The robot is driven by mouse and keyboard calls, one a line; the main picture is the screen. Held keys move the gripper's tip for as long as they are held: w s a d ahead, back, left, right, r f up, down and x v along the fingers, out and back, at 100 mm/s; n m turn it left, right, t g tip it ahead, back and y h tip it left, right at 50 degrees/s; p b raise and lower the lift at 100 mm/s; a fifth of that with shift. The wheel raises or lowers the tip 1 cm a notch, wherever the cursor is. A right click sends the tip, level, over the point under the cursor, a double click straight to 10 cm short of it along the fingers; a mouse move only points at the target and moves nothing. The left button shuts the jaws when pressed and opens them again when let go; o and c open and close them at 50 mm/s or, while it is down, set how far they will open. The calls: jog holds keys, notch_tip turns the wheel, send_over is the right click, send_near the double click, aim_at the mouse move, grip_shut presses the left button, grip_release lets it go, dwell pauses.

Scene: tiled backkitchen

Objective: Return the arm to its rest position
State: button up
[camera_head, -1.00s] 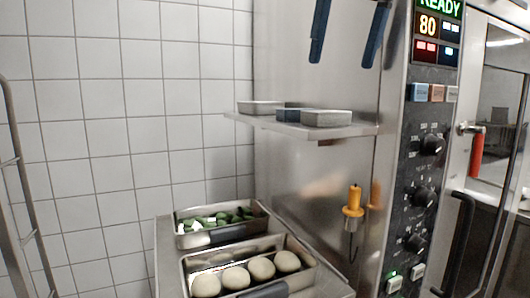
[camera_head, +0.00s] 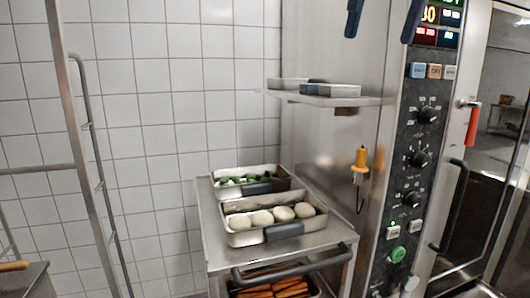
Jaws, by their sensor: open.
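The view holds a steel trolley (camera_head: 212,213) against the tiled wall, beside a tall steel oven. On the trolley's top stand a pan with green pieces (camera_head: 227,173) at the back and a pan with several round pale dough balls (camera_head: 240,240) in front. The front pan has a dark grip on its near side. Nothing of mine is seen touching any of them.
The oven's control panel (camera_head: 427,139) and its door handle (camera_head: 455,205) are at the right. A steel shelf (camera_head: 350,101) with small pans juts out above the trolley. A lower tray holds orange sticks (camera_head: 278,290). A tall metal rack (camera_head: 75,130) stands at the left.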

jog(key=w+f+m+g, duration=0.1)
jog(key=w+f, duration=0.1)
jog(key=f, duration=1.3)
jog(key=w+f+m, duration=0.1)
jog(key=w+f, duration=0.1)
jog(key=f, duration=1.2)
jog(key=s+f, duration=0.5)
jog(key=f, duration=0.3)
jog(key=s+a+f+m+g, duration=0.1)
jog(key=s+f, duration=0.5)
jog(key=f, duration=0.3)
jog(key=s+a+f+h, duration=0.1)
jog(key=s+f, duration=0.4)
jog(key=f, duration=0.3)
jog(key=shift+s+a+f+m+g, duration=0.15)
jog(key=shift+s+f+m+g, duration=0.15)
jog(key=shift+s+g, duration=0.1)
